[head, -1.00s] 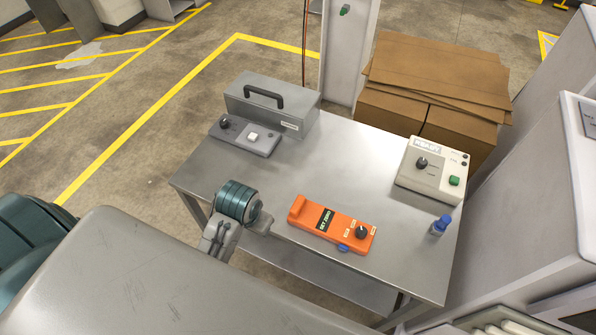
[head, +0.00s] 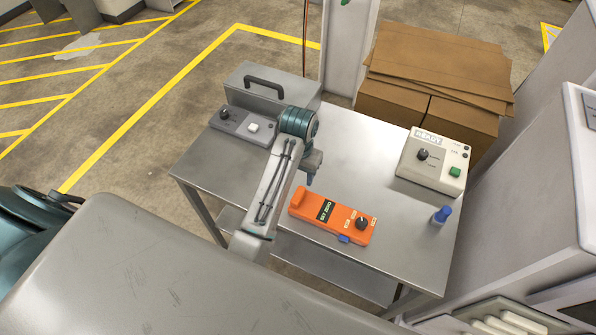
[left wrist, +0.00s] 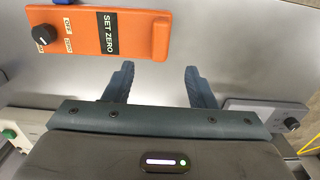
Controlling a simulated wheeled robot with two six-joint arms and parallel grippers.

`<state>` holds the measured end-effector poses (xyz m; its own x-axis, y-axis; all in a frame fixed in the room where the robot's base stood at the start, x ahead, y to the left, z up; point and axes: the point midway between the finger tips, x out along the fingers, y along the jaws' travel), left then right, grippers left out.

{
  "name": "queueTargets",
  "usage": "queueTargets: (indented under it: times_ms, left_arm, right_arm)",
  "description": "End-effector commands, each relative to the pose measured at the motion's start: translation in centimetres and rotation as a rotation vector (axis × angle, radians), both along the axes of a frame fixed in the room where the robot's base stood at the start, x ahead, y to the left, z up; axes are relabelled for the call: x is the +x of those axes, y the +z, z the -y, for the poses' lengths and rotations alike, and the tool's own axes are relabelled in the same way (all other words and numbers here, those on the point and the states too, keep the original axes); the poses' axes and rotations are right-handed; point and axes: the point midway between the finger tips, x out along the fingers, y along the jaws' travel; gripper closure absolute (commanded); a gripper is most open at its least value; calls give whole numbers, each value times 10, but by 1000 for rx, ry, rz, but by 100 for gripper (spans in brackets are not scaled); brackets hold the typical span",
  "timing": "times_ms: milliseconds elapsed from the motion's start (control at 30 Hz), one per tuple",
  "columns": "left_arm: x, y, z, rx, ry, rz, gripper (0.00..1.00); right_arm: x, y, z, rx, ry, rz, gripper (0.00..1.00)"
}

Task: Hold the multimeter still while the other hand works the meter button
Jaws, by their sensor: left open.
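The orange multimeter (head: 297,208) lies on the metal table, with a black dial (head: 361,223) and a black SET ZERO label. A small blue tab, seemingly the meter button (head: 344,239), sits on its near edge. In the left wrist view the multimeter (left wrist: 132,48) fills the upper left and its blue part is cut by the top edge. My left gripper (head: 312,181) is over the table just behind the multimeter's left end, pointing down. In the left wrist view its two fingers (left wrist: 160,82) are spread with nothing between them, apart from the multimeter. My right gripper is not in view.
A grey box with a white button (head: 253,127) and a grey case with a handle (head: 262,92) stand at the back left. A beige box with a green button (head: 432,165) and a blue-topped item (head: 441,215) are at the right. The front left table is bare.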

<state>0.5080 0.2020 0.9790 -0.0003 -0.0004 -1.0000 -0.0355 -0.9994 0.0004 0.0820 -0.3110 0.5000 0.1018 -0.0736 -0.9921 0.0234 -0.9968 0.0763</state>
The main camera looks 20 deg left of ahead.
Motion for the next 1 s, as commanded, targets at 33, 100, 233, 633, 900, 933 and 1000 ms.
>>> queueTargets:
  times_ms: [33,100,233,633,900,933,1000]
  left_arm:
    - [-1,-12,0,0,0,-2,49]
    - [-1,-24,0,0,0,-2,49]
    - [-2,-41,0,0,0,-6,49]
    - [-1,-95,-1,1,0,-1,49]
    - [-1,-100,0,0,1,0,49]
    - [-1,-100,0,0,1,0,49]
    - [-1,-100,0,0,1,0,53]
  right_arm:
    - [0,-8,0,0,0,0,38]
    - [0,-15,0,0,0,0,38]
    - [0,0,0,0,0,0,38]
    - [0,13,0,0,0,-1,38]
    - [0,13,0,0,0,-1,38]
    - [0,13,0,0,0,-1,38]
    - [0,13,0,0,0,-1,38]
